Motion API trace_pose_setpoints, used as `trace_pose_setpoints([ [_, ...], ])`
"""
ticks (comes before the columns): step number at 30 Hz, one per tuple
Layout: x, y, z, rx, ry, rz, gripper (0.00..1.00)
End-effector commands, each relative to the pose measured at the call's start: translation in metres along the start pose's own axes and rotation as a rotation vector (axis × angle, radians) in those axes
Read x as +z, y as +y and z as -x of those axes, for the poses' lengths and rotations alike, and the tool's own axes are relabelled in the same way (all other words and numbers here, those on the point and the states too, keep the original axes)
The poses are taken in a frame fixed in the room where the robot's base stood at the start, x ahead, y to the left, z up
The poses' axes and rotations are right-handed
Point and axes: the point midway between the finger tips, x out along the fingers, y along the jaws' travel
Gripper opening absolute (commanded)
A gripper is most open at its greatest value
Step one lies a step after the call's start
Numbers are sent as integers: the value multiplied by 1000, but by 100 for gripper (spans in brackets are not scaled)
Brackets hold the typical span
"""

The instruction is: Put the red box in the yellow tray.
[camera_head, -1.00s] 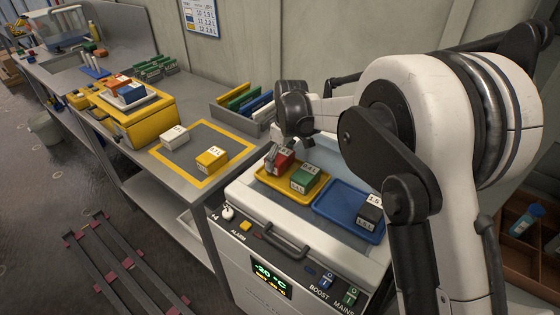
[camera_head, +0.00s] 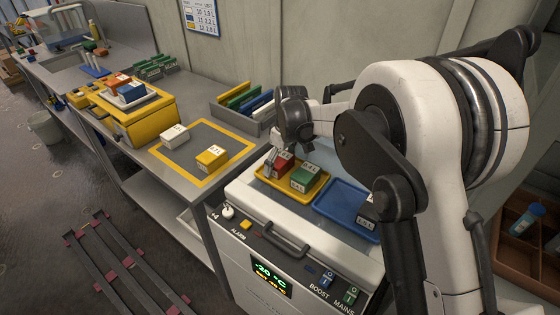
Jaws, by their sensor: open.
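I cannot tell whether a finger touches the red box. Part of the red box's back is hidden by my gripper.
A blue tray (camera_head: 333,217) lies right of the yellow tray, with a black box (camera_head: 367,215) partly hidden by my arm. White (camera_head: 174,137) and yellow (camera_head: 211,157) boxes stand on the bench. A grey rack (camera_head: 236,118) of coloured plates stands behind.

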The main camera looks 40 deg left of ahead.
Motion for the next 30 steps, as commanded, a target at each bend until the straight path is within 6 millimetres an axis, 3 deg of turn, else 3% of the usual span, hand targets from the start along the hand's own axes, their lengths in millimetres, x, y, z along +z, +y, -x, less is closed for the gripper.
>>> trace_pose_setpoints([
  [5,0,0,19,0,0,0,91],
  [18,0,0,102,0,0,0,91],
  [24,0,0,119,0,0,0,91],
  [30,0,0,122,0,0,0,91],
])
